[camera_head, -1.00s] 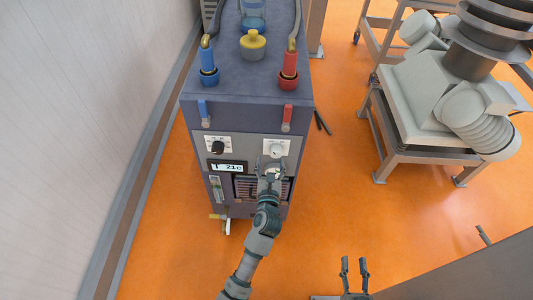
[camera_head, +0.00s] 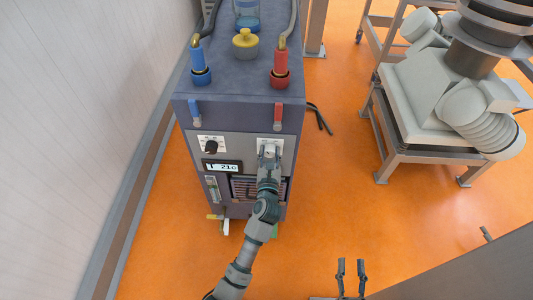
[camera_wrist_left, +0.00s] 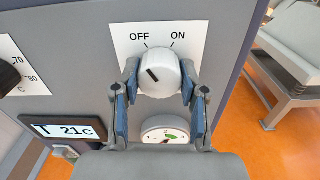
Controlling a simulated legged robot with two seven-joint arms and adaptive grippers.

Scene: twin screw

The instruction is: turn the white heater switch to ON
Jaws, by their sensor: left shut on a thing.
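The white heater switch (camera_wrist_left: 159,72) is a round knob on a white plate marked OFF and ON. Its dark pointer line slants up and left, to the OFF side. My left gripper (camera_wrist_left: 158,75) is shut on this knob, one finger at its left side and one at its right. In the head view the left gripper (camera_head: 268,152) reaches the heater's front panel and covers most of the knob. My right gripper (camera_head: 351,264) is at the bottom of the head view, its two fingers apart and empty.
The heater (camera_head: 240,120) also carries a black knob (camera_head: 211,147), a display (camera_head: 222,167) reading about 21c and a round gauge (camera_wrist_left: 166,131) below the switch. A wall stands at left. A cart with grey equipment (camera_head: 440,110) stands at right, with open orange floor between.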

